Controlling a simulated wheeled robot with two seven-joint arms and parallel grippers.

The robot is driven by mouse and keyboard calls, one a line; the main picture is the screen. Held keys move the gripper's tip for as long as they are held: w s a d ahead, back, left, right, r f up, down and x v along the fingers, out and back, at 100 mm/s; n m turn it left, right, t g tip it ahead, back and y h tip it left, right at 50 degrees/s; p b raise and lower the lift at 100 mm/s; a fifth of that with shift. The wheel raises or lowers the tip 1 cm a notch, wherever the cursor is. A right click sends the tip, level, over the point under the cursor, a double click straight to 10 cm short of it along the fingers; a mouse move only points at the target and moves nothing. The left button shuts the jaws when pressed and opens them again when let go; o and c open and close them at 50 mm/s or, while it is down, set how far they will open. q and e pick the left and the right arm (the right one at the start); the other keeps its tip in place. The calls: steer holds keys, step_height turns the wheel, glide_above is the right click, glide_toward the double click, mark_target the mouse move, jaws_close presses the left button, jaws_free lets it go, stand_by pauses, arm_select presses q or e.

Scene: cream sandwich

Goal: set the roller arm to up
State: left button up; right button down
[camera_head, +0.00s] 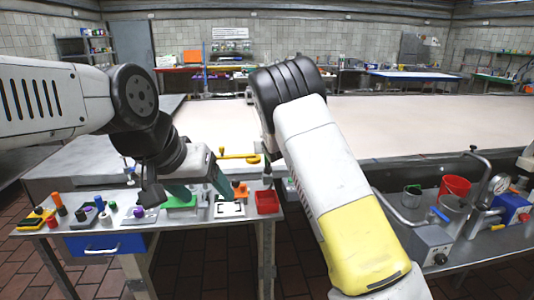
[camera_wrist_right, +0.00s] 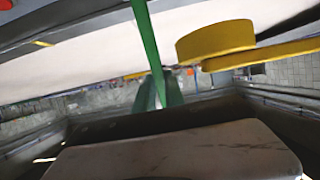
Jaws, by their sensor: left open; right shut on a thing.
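The yellow roller arm (camera_head: 240,156) lies roughly level at the back of the workbench, left of my right forearm. Its round end and bar (camera_wrist_right: 215,42) also show at the upper right of the right wrist view. My right gripper (camera_wrist_right: 164,92) is shut on a thin green strip (camera_wrist_right: 149,40) that runs up between its fingers. The yellow round end is beside the strip; I cannot tell whether they touch. In the head view my right arm hides most of this gripper. My left gripper (camera_head: 187,190) is open and empty above the bench.
Several small coloured items stand at the bench's left, with a red tray (camera_head: 267,202) at its right end. A wide pale surface (camera_head: 400,125) lies behind. At the right are a red cup (camera_head: 455,186), a gauge (camera_head: 499,184) and a metal pipe frame.

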steer(key=s+t, duration=0.2)
steer(key=shift+s+d+r+t+y, duration=0.1)
steer(key=shift+s+d+t+y, duration=0.15)
steer(key=shift+d+t+y, duration=0.05)
steer(key=shift+s+d+t+y, duration=0.15)
steer(key=shift+s+t, duration=0.65)
steer(key=shift+t, duration=0.1)
steer(key=shift+s+d+t+y, duration=0.15)
steer(key=shift+s+t, duration=0.6)
steer(key=shift+t, duration=0.15)
steer(key=c, duration=1.4)
jaws_free()
steer(key=shift+r, duration=0.1)
